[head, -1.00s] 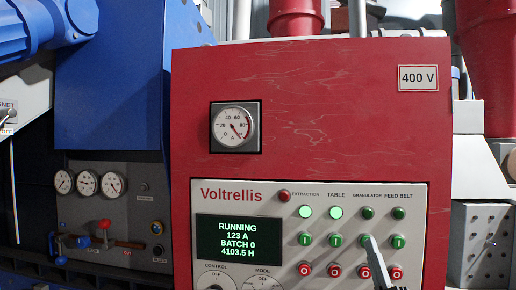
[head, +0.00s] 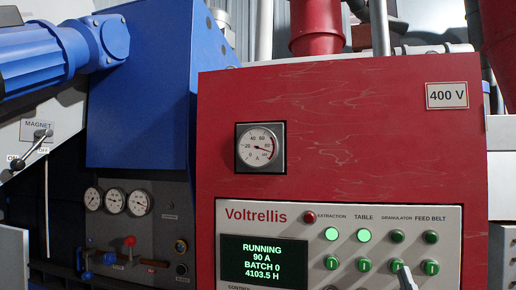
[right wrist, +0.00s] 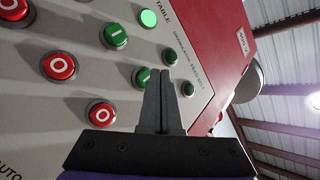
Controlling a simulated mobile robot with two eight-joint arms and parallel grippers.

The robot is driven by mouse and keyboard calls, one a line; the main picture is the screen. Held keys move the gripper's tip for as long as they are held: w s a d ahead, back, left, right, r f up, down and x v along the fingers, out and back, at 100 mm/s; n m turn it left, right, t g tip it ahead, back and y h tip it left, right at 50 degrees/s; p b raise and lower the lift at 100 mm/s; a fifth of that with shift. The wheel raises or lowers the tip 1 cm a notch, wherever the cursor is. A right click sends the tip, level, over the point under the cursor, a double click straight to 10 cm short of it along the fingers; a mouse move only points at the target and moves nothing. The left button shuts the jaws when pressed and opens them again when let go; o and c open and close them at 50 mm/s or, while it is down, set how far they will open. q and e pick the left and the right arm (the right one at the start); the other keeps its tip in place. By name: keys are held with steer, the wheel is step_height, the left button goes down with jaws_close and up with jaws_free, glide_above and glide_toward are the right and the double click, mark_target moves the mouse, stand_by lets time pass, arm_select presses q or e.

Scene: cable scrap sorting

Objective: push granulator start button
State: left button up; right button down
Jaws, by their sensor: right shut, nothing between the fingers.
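The granulator start button (head: 394,264) is a green button under the GRANULATOR label on the grey control panel (head: 300,218). The granulator lamp (head: 397,237) above it is dark green and unlit. My right gripper (head: 402,266) is shut and empty, its tips at the button and partly covering it. In the right wrist view, the shut fingertips (right wrist: 160,72) overlap the edge of the granulator start button (right wrist: 141,75). Whether they touch it I cannot tell. My left gripper is not in view.
The neighbouring table start button (head: 364,265) and feed belt start button (head: 431,267) are close on either side. Red stop buttons (right wrist: 101,114) lie below the green row. The display (head: 264,259) reads RUNNING, 90 A. The extraction and table lamps (head: 364,235) are lit.

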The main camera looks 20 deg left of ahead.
steer(key=s, duration=0.5)
stand_by(0.5)
stand_by(0.4)
steer(key=s+d+f+n+g+h, duration=0.1)
steer(key=s+f+n+g+h, duration=0.15)
steer(key=f, duration=0.55)
steer(key=s+d+f+n+g+h, duration=0.1)
steer(key=f+n+g, duration=0.3)
steer(key=f, duration=0.3)
steer(key=s+d+f+n+g+h, duration=0.1)
steer(key=s+f+n+g+h, duration=0.2)
steer(key=f, duration=0.5)
steer(key=s+f+n+g, duration=1.1)
steer(key=s+f, duration=0.7)
steer(key=f, duration=0.2)
steer(key=shift+s+f+n+y, duration=0.2)
steer(key=shift+f+n+y, duration=0.05)
steer(key=shift+n+y, duration=0.2)
